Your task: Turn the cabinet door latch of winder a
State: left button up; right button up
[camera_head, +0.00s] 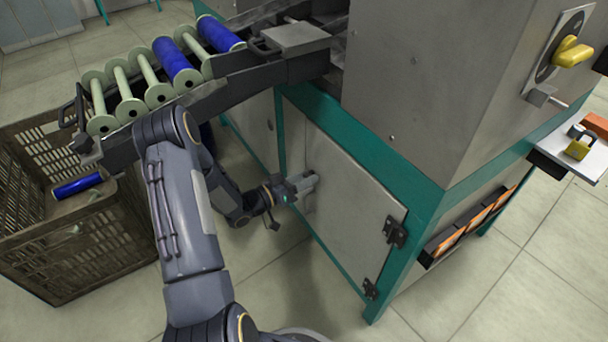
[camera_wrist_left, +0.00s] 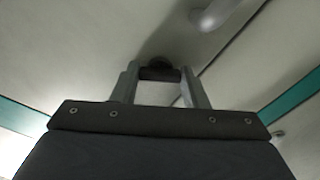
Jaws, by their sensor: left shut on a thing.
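The grey cabinet door (camera_head: 355,215) is set in a teal frame on the side of the winder and looks closed. My left gripper (camera_head: 303,185) is at the door's left edge, reaching in from the left. In the left wrist view its two fingers (camera_wrist_left: 160,76) stand on either side of a small dark latch (camera_wrist_left: 160,72) on the door face and are shut on it. The gripper hides the latch in the head view. A pale rounded handle (camera_wrist_left: 214,14) lies near the latch in the left wrist view. My right gripper is not in view.
A sloping rack (camera_head: 225,95) carries pale green and blue bobbins above my left arm. A brown crate (camera_head: 100,245) with a blue bobbin (camera_head: 77,186) stands at left. Door hinges (camera_head: 394,232) are at the right. A yellow padlock (camera_head: 580,148) lies on a shelf. The floor before the door is clear.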

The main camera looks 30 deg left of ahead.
pick_arm(q)
jog(key=n+p, duration=0.3)
jog(key=n, duration=0.3)
jog(key=n+p, duration=0.1)
jog(key=n, duration=0.5)
jog(key=shift+p, duration=0.3)
jog(key=shift+n, duration=0.3)
jog(key=o, duration=1)
jog(key=shift+s+a, duration=0.1)
jog(key=p+v, duration=0.2)
jog(key=v, duration=0.5)
jog(key=shift+s+a, duration=0.1)
jog(key=shift+s, duration=0.2)
jog(key=shift+w, duration=0.1)
